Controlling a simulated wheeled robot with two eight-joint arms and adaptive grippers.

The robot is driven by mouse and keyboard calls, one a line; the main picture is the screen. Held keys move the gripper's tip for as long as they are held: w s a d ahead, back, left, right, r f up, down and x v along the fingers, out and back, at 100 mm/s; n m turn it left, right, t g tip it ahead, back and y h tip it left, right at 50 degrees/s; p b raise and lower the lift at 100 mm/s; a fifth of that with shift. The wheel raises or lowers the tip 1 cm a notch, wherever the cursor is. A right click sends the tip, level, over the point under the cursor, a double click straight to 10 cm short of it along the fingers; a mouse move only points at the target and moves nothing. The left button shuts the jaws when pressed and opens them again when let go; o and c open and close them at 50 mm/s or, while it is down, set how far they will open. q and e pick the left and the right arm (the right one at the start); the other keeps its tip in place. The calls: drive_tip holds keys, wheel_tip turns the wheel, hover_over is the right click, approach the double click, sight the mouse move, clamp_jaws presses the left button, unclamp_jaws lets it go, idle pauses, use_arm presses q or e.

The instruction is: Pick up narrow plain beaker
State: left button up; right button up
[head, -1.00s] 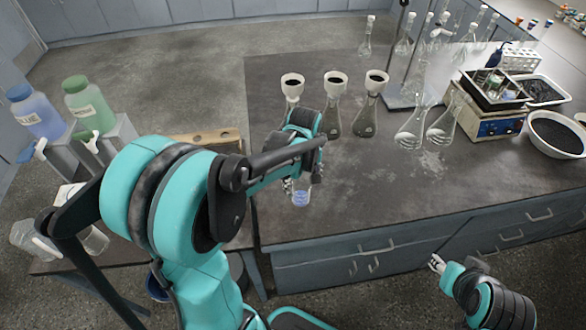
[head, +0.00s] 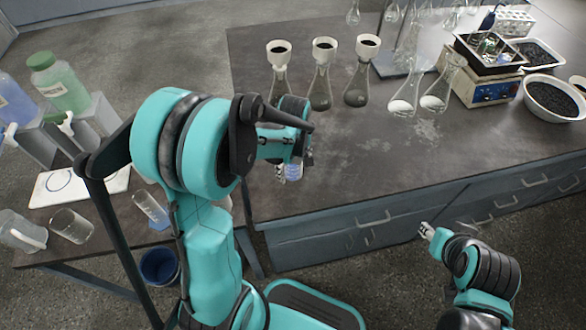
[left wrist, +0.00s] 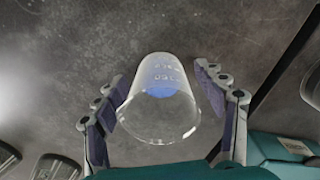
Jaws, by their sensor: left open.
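A clear beaker with white markings and a little blue in its bottom (left wrist: 158,110) stands on the dark bench. In the left wrist view it is between the two fingers of my left gripper (left wrist: 160,82), with a gap at each side. In the head view this beaker (head: 294,172) is partly hidden by my left gripper (head: 286,165), at the bench's near left edge. My left gripper is open. My right gripper (head: 428,231) is small, in front of the bench; its fingers are too small to judge. A narrow clear beaker (head: 150,208) stands on the left side table.
Flasks with funnels (head: 322,85) stand behind my left gripper. More flasks (head: 404,98), a balance (head: 487,90) and a bowl of dark grains (head: 553,98) are to the right. Bottles (head: 60,85) and a glass beaker (head: 72,226) are at the left. The bench's middle front is clear.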

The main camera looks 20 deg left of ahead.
use_arm(q)
drive_tip(key=c, duration=1.3)
drive_tip(key=shift+r, duration=0.25)
drive_tip(key=shift+r+p, duration=0.55)
drive_tip(key=shift+r, duration=0.25)
drive_tip(key=r, duration=0.1)
drive_tip(key=r+p, duration=0.1)
drive_tip(key=shift+d+r, duration=0.2)
drive_tip(key=shift+r, duration=0.1)
drive_tip(key=d+r+p, duration=0.4)
drive_tip(key=d+r, duration=0.2)
drive_tip(key=d, duration=0.5)
drive_tip(key=shift+w+d+r, duration=0.15)
drive_tip(key=shift+w+r, duration=0.05)
